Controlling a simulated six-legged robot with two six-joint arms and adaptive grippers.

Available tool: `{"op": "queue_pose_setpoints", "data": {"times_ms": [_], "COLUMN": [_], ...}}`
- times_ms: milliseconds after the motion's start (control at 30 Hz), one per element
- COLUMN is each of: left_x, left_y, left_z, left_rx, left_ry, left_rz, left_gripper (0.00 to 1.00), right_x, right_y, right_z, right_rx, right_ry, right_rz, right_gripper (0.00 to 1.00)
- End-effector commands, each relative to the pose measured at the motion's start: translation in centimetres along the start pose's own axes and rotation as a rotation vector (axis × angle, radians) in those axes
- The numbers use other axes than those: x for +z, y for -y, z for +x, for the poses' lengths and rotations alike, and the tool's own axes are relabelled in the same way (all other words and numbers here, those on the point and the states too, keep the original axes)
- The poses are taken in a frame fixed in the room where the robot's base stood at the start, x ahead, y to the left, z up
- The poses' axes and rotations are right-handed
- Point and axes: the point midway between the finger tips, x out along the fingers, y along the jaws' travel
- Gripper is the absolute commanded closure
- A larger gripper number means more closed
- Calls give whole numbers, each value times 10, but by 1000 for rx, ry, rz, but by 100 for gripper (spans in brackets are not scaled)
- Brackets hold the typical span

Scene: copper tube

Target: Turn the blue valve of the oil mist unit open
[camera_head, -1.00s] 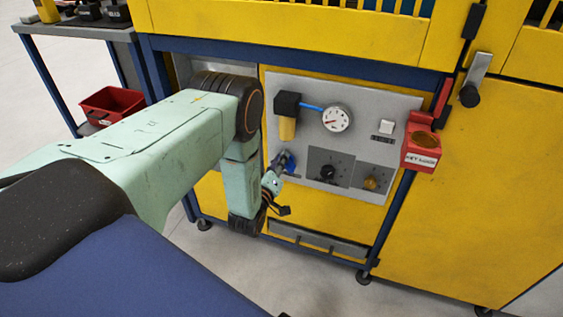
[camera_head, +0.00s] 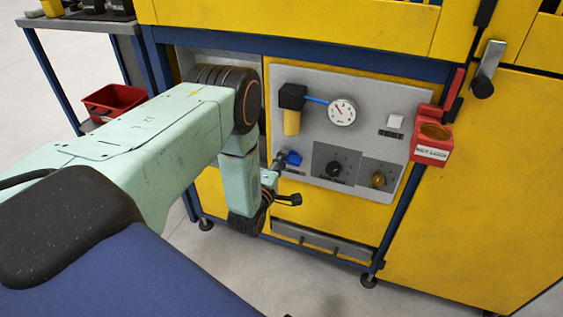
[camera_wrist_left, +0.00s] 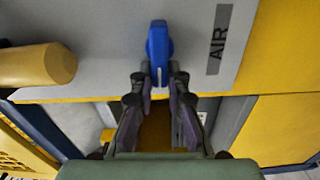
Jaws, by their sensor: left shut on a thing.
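The blue valve (camera_head: 293,158) sits on the lower left of the grey oil mist panel (camera_head: 350,90). In the left wrist view the blue valve handle (camera_wrist_left: 159,45) stands between the fingertips, with its lower end in their grip. My left gripper (camera_head: 281,161) is shut on it; it also shows in the left wrist view (camera_wrist_left: 160,79). An AIR label (camera_wrist_left: 218,40) is beside the handle there. The round gauge (camera_head: 342,112) is at the panel's upper middle, its needle pointing to the upper left. My right gripper is not in view.
A black knob (camera_head: 334,168) and a brass knob (camera_head: 378,180) are right of the valve. A red bin (camera_head: 112,102) is on the cart at left. Floor in front is clear.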

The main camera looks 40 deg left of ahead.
Motion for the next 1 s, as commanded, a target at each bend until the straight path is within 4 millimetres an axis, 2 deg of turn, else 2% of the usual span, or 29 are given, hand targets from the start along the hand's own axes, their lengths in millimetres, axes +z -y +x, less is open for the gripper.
{"op": "queue_pose_setpoints", "data": {"times_ms": [667,700,933,1000], "left_x": [3,3,2,1], "left_y": [2,2,2,1], "left_z": [-1,-1,0,0], "left_rx": [-4,-4,-2,-2], "left_ry": [7,8,4,3], "left_rz": [-53,-53,-52,-52], "left_gripper": [100,82,62,62], "right_x": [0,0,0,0], "right_y": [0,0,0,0], "right_z": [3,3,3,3], "right_rx": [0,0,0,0], "right_ry": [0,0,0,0], "right_rz": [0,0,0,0], "right_gripper": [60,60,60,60]}}
